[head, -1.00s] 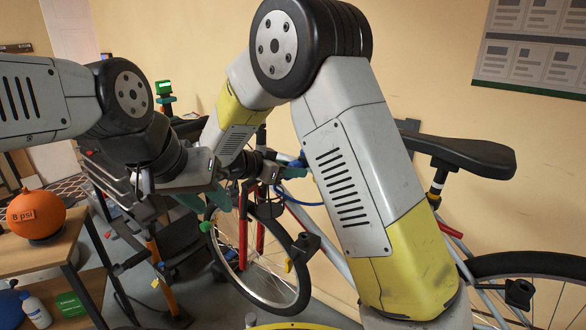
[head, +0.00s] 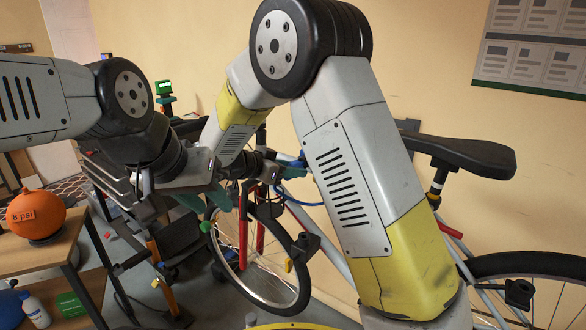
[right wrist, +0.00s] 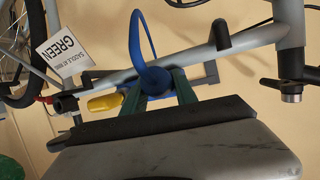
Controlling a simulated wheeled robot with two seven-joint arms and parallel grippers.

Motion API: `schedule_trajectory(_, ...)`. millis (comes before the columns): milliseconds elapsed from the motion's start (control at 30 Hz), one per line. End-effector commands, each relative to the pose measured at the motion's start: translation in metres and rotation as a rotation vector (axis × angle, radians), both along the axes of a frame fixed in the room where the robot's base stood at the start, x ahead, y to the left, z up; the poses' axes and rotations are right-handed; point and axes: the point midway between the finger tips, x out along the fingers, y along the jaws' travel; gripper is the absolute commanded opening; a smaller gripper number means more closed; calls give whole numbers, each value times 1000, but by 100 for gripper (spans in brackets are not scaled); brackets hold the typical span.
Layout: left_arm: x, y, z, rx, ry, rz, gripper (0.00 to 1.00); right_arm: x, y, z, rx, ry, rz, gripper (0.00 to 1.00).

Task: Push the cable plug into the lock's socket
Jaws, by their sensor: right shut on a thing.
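In the right wrist view, the blue cable plug (right wrist: 156,82) sits between the two green fingers of my right gripper (right wrist: 159,88), which is shut on it. The blue cable (right wrist: 146,38) loops up from the plug and back down. A yellow body (right wrist: 103,103), apparently part of the lock, lies just left of the fingers; its socket cannot be made out. In the head view, my right gripper (head: 282,170) is beside the bicycle frame, partly hidden by my own arm. My left gripper (head: 222,198) is lower and further left, near the front wheel; its jaw gap is unclear.
The grey bicycle tube (right wrist: 185,62) runs behind the plug, with a white "GREEN" tag (right wrist: 66,56) left of it. The front wheel (head: 262,290) and saddle (head: 465,155) stand close to my arms.

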Motion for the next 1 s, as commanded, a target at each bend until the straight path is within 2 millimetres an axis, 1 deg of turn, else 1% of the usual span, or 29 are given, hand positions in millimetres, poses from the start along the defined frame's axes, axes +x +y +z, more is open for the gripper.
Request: schedule_trajectory(1000, 0, 0, 0, 0, 0, 0, 36, -9, 10, -3, 0, 0, 0, 0)
